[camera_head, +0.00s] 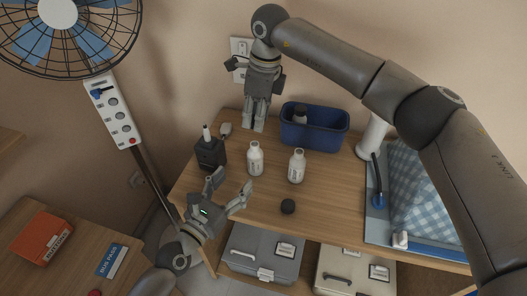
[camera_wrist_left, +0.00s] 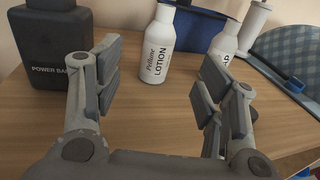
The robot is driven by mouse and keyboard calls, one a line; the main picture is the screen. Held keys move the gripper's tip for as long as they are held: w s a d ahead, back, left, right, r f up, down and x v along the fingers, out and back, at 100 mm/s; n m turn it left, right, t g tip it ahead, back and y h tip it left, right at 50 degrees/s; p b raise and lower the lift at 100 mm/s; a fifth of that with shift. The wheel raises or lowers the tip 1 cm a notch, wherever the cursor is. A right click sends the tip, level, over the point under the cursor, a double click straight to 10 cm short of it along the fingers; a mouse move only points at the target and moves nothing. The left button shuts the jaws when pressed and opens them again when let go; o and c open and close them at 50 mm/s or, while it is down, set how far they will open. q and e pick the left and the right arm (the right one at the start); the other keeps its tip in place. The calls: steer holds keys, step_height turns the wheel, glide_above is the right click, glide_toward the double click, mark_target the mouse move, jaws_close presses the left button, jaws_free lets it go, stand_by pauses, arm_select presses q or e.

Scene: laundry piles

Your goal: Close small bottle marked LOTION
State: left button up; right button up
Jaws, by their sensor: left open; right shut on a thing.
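My right gripper (camera_head: 255,120) points down behind the bottle, left of the blue bin. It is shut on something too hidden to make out.
A second white bottle (camera_head: 297,167), label ending in "AP", stands right of the lotion. A black power bank (camera_head: 210,153) stands at left. A blue bin (camera_head: 315,127) is behind. A blue checked cloth (camera_head: 415,190) lies at right. The front middle is mostly clear.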

mark_target(251, 160)
arm_select(q)
steer(key=shift+s+a+r, duration=0.15)
steer(key=shift+s+a, duration=0.05)
steer(key=shift+s, duration=0.1)
arm_select(e)
steer(key=shift+s+a+r, duration=0.2)
steer(key=shift+s+a, duration=0.05)
steer(key=shift+s, duration=0.1)
arm_select(q)
steer(key=shift+w+d, duration=0.15)
steer(key=shift+w, duration=0.05)
steer(key=x, duration=1.1)
steer(key=shift+w+d, duration=0.25)
steer(key=shift+w, duration=0.1)
arm_select(e)
steer(key=shift+w, duration=0.1)
arm_select(q)
jaws_close()
arm_select(e)
steer(key=shift+d, duration=0.1)
steer(key=shift+f, duration=2.5)
